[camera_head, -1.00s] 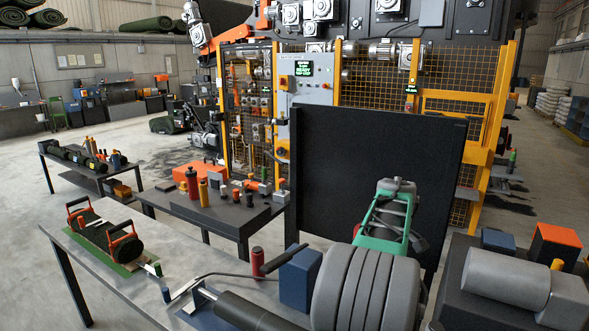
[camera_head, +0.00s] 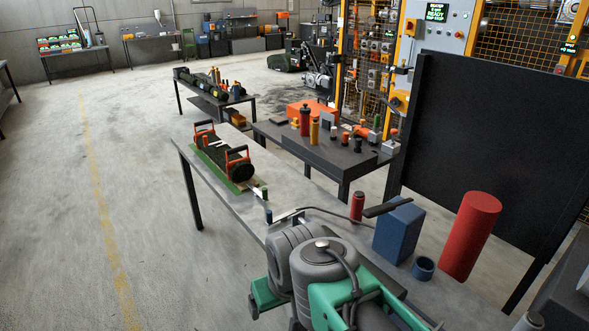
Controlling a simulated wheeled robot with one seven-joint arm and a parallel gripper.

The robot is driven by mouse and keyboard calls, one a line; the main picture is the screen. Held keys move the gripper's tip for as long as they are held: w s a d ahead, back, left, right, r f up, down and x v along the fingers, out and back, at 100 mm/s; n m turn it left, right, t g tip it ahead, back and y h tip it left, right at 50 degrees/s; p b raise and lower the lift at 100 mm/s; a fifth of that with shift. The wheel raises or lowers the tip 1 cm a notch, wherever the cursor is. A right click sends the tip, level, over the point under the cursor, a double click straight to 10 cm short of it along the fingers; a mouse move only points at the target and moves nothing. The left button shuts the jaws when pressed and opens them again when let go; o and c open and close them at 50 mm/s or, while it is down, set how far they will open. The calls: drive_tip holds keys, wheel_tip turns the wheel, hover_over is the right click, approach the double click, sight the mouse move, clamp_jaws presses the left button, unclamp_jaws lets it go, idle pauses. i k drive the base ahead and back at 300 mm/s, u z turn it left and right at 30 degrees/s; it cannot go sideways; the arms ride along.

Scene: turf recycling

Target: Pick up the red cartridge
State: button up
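Three red cylinders show. A large plain red cylinder (camera_head: 470,236) stands at the right part of the long grey workbench (camera_head: 222,213), in front of the black panel. A smaller red cylinder with a dark top (camera_head: 357,207) stands left of the blue block. A red bottle-shaped one with a dark cap (camera_head: 305,121) stands on the dark table behind. I cannot tell which is the cartridge. My green and grey arm covers the bottom middle, over the bench's near part. My gripper fingers do not show, and none of the red cylinders is seen held.
A blue block (camera_head: 399,231) and a blue ring (camera_head: 422,268) stand between the smaller and large red cylinders. A dark-handled tool (camera_head: 387,207) lies by them. A turf roll (camera_head: 238,166) with orange-handled frames lies at the bench's far end. A black panel (camera_head: 480,150) stands behind. Floor at left is clear.

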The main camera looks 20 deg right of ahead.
sight(358, 198)
drive_tip(key=u, duration=0.55)
drive_tip(key=i, duration=1.8)
drive_tip(key=z, duration=1.2)
drive_tip(key=i, duration=0.35)
drive_tip(key=z, duration=0.3)
